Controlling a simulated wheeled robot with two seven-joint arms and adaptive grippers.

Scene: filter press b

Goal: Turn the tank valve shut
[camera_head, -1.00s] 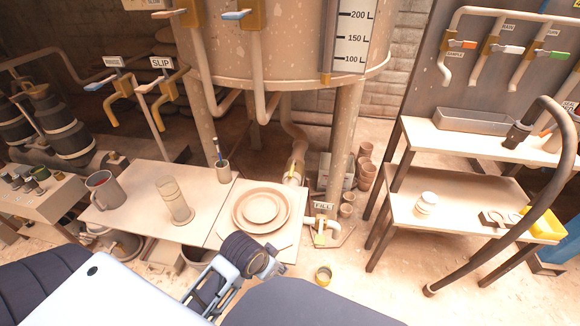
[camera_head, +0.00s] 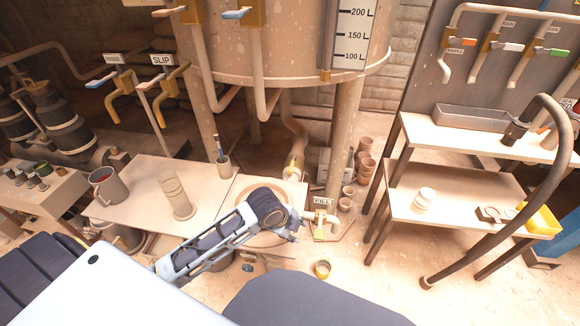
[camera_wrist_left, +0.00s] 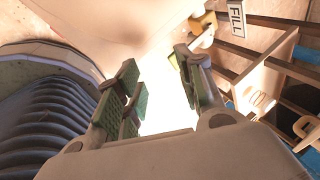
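The large tan tank (camera_head: 260,40) stands at the back with a level scale on its front. A pipe runs down from it to a brass-coloured valve fitting (camera_head: 296,165) beside the table. A second yellow valve (camera_head: 319,226) sits lower, under the FILL sign (camera_head: 324,203). Part of a yellow fitting (camera_wrist_left: 204,22) shows beside the FILL sign in the left wrist view. My right gripper is out of view.
A tall cylinder (camera_head: 176,196), a mug (camera_head: 107,187) and a brush cup (camera_head: 223,166) stand on the left table. A dark hose (camera_head: 500,238) hangs at the right.

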